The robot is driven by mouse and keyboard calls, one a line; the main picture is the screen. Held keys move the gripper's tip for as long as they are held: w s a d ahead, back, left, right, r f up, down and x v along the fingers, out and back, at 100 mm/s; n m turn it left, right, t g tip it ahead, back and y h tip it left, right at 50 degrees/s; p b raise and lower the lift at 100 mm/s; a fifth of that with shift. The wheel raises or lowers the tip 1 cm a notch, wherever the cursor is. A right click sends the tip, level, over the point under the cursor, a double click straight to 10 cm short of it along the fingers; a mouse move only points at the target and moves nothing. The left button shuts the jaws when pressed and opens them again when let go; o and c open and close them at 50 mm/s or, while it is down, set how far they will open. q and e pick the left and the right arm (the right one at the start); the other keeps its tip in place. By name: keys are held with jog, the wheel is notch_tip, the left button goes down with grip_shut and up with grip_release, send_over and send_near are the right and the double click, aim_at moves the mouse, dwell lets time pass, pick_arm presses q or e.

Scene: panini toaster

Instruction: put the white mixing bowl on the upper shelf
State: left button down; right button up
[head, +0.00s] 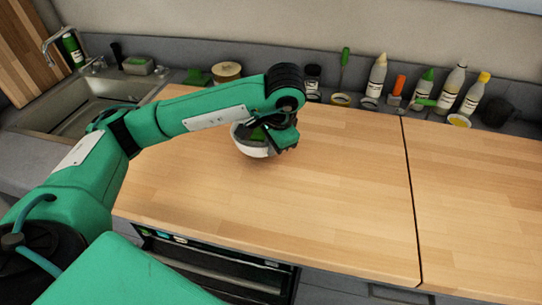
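The white mixing bowl (250,149) is on or just above the wooden worktop, near the middle of the head view. My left gripper (272,140) is at the bowl's right side, over its rim. The wrist and forearm cover much of the bowl, and something green shows inside its outline. The fingers are too small and hidden to tell whether they are closed on the rim. My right gripper is not in view. No upper shelf shows in this view.
Bottles (470,93), jars and small items line the ledge behind the worktop (340,190). A sink (95,105) with a tap is at the left. The worktop right of the bowl is clear.

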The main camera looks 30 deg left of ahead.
pick_arm(q)
jog(key=shift+f, duration=1.85)
jog(key=shift+f, duration=0.1)
jog(key=c, duration=1.6)
grip_release()
jog(key=shift+c, duration=0.2)
